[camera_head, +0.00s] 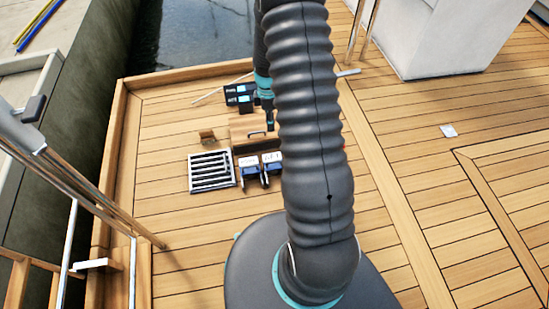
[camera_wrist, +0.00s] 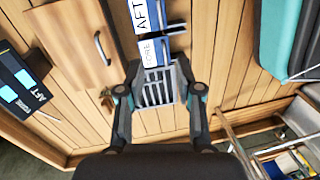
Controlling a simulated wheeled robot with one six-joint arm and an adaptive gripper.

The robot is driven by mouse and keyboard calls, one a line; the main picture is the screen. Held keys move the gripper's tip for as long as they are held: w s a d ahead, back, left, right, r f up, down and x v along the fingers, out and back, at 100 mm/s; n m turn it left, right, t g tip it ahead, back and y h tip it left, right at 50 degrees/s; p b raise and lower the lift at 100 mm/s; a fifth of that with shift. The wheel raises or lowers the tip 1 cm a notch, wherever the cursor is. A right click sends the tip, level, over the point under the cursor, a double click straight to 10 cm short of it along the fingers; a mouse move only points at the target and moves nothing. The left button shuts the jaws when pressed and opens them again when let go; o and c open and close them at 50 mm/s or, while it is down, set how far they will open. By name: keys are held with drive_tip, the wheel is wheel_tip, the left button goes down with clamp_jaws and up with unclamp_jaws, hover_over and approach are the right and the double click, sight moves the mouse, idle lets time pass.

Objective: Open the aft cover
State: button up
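A white label reading AFT (camera_wrist: 139,14) sits beside a blue part at the top of the wrist view. A second white label, apparently FORE (camera_wrist: 152,52), with its own blue part, lies just below it. In the head view these are two blue-and-white units (camera_head: 249,169) (camera_head: 272,163) side by side on the deck; their labels are too small to read there. My gripper (camera_wrist: 158,68) is open and empty, its fingertips apart on either side of the lower unit in the picture. In the head view my gripper (camera_head: 271,122) hangs above the wooden panel, partly hidden by my arm.
A wooden panel with a dark handle (camera_head: 256,134) lies behind the units. A slatted grate (camera_head: 211,171) is left of them, a small wooden block (camera_head: 206,135) behind it. Black devices (camera_head: 240,96) stand farther back; one in the wrist view also reads AFT (camera_wrist: 27,88). Steel rails stand left.

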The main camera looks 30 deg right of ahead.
drive_tip(key=n, duration=0.1)
hover_over(275, 157)
drive_tip(key=a, duration=0.1)
wheel_tip(275, 157, down, 6)
drive_tip(key=shift+g, duration=0.3)
drive_tip(key=s+f, duration=0.1)
drive_tip(key=f, duration=0.3)
drive_tip(key=s+f+b, duration=0.1)
drive_tip(key=f, duration=0.3)
drive_tip(key=s+f, duration=0.1)
drive_tip(key=f, duration=0.4)
drive_tip(key=shift+s+a+b, duration=0.1)
drive_tip(key=shift+a+b, duration=0.2)
drive_tip(key=shift+a, duration=0.05)
clamp_jaws()
